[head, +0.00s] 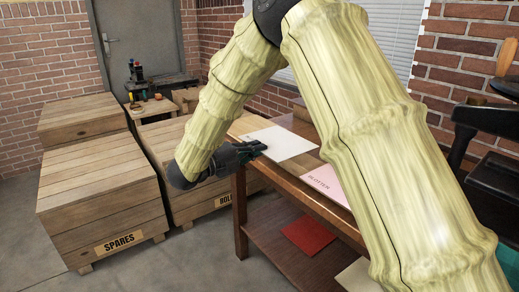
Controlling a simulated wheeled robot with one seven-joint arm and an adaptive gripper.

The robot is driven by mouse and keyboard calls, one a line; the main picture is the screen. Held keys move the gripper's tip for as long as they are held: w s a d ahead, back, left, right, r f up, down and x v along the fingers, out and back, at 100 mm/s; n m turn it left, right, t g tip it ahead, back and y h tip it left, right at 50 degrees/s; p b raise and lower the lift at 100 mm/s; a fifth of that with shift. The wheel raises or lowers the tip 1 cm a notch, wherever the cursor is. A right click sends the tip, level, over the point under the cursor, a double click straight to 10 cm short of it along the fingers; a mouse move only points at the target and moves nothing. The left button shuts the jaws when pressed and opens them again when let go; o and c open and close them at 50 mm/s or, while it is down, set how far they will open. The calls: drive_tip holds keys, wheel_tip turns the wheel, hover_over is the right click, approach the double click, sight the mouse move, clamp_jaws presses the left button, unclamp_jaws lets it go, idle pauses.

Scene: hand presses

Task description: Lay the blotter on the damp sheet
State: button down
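A pink sheet marked BLOTTER (326,181) lies flat on the wooden table, partly hidden by my arm. A white sheet (284,143) lies on the same table, further back and to the left. Whether it is damp cannot be seen. My gripper (262,149), dark with teal parts, is at the table's left edge, by the near left edge of the white sheet. It is apart from the blotter. Its fingers are small and seen from the side, so I cannot tell whether they are open or hold anything.
The wooden table (290,178) has a lower shelf with a red sheet (308,235). A cream sheet (354,277) shows lower right. Wooden crates, one marked SPARES (100,205), stand at left. A dark press (494,130) stands at right. Grey floor is clear in front of the crates.

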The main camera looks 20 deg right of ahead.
drive_tip(key=v, duration=1.6)
drive_tip(key=shift+r+b, duration=0.3)
drive_tip(key=shift+b, duration=0.15)
idle(0.4)
